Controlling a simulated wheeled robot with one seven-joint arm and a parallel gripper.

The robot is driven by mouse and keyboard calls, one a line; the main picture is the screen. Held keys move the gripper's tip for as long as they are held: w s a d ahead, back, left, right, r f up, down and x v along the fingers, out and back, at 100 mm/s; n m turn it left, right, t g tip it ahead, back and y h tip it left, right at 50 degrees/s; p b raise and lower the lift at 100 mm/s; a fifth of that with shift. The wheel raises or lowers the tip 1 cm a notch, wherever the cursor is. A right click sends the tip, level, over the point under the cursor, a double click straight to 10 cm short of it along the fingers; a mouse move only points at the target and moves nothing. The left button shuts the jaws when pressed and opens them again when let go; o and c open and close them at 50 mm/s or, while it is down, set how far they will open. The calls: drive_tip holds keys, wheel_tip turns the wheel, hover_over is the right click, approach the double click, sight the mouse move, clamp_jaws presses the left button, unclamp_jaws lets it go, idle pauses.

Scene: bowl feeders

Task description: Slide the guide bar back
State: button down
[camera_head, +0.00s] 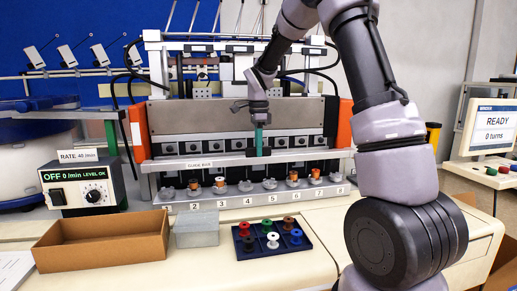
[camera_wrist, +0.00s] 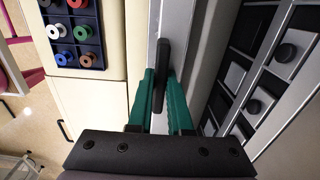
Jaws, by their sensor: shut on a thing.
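The guide bar (camera_head: 225,161) is a long light-grey rail with a GUIDE BAR label, running across the front of the machine above the numbered stations. In the wrist view the bar (camera_wrist: 154,22) runs up the picture and carries a dark upright handle (camera_wrist: 162,62). My gripper (camera_head: 259,154) points down at the middle of the bar. In the wrist view its green fingers (camera_wrist: 162,84) stand on either side of the handle, shut on it. The handle is hidden behind the fingers in the head view.
Numbered stations with several spools (camera_head: 220,183) sit in front of the bar.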

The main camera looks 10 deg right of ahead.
idle(0.8)
drive_tip(key=w, duration=0.9)
drive_tip(key=shift+w+r, duration=0.15)
drive_tip(key=shift+w, duration=0.05)
drive_tip(key=c, duration=0.8)
unclamp_jaws()
drive_tip(key=shift+w, duration=0.15)
drive_tip(key=shift+c, duration=0.2)
wheel_tip(320, 180, up, 11)
drive_tip(key=shift+f, duration=0.2)
